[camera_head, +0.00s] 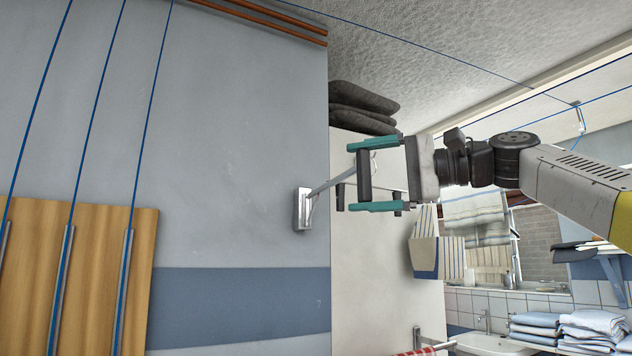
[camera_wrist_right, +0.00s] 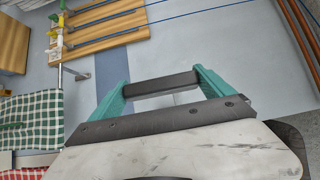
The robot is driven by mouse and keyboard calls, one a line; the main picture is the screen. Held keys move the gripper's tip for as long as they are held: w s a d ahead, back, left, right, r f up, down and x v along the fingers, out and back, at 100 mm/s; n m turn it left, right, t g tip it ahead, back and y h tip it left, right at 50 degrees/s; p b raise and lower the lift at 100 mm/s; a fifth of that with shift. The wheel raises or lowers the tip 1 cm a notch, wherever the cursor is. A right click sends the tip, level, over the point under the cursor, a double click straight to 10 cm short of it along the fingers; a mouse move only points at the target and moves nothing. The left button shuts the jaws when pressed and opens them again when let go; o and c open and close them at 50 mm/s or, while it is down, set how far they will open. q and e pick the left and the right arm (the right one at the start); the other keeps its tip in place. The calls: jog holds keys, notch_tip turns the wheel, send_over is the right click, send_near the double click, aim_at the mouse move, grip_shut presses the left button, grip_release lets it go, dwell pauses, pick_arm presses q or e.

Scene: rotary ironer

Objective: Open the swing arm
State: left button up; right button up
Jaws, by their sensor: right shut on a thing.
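The swing arm (camera_head: 330,186) is a thin grey metal bar on a white wall bracket (camera_head: 303,209) near the wall's right edge in the head view. It slants up and right from the bracket to my right gripper (camera_head: 364,175). My right gripper comes in from the right, with two teal fingers. It is shut on a dark bar-shaped grip that spans between the fingertips; this grip also shows in the right wrist view (camera_wrist_right: 160,84). How the grip joins the swing arm is partly hidden by the fingers. My left gripper is not in view.
Wooden boards (camera_head: 85,270) with blue lines hang at the left. Dark cushions (camera_head: 362,105) lie on a pale cabinet (camera_head: 385,285) behind the gripper. Striped cloth (camera_head: 438,250), a sink (camera_head: 490,343) and folded linen (camera_head: 592,325) are at the right. A green checked cloth (camera_wrist_right: 30,118) shows in the wrist view.

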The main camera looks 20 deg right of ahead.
jog(key=shift+w+d, duration=0.15)
jog(key=shift+d, duration=0.7)
jog(key=o, duration=1.8)
jog(key=v, duration=0.7)
jog(key=shift+s+d, duration=0.3)
